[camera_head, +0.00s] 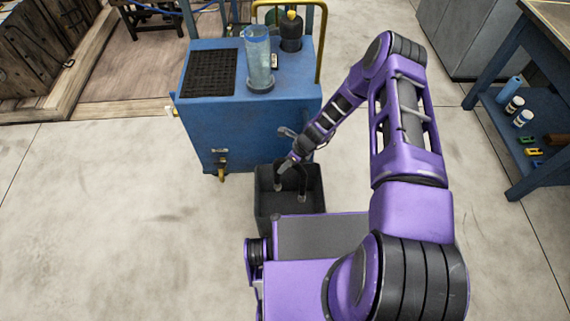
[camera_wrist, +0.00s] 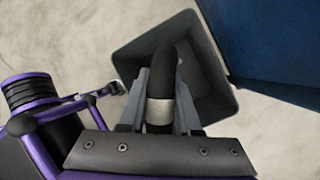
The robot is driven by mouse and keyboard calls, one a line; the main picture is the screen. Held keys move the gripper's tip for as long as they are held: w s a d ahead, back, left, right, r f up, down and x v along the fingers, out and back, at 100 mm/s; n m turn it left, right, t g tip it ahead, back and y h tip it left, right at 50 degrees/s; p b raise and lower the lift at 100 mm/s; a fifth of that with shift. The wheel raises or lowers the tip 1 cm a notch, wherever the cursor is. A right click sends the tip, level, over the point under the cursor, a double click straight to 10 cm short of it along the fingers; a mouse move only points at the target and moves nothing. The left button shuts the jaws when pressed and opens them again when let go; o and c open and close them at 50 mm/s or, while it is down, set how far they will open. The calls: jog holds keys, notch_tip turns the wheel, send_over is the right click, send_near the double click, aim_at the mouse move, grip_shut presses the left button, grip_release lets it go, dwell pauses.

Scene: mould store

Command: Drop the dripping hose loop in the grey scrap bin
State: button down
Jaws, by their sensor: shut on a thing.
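The black hose loop (camera_wrist: 176,66) with a silver metal band (camera_wrist: 159,107) is between the fingers of my gripper (camera_wrist: 158,100) in the wrist view. My gripper is shut on it. In the head view the dark loop (camera_head: 302,180) hangs from my gripper (camera_head: 291,160) over the open grey scrap bin (camera_head: 290,211). The bin stands on the floor in front of the blue cart, and its wall (camera_wrist: 128,53) and inside also show behind the loop in the wrist view. I cannot tell whether the loop touches the bin. No drips can be made out.
The blue cart (camera_head: 203,118) stands just behind the bin, carrying a clear cylinder (camera_head: 258,62) and a black grid (camera_head: 210,74). A blue workbench (camera_head: 520,150) with bottles and small parts is at the right. The floor at the left is clear.

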jog(key=c, duration=0.5)
grip_release()
jog(key=p+v, duration=0.3)
jog(key=v, duration=1.4)
jog(key=shift+r, duration=0.2)
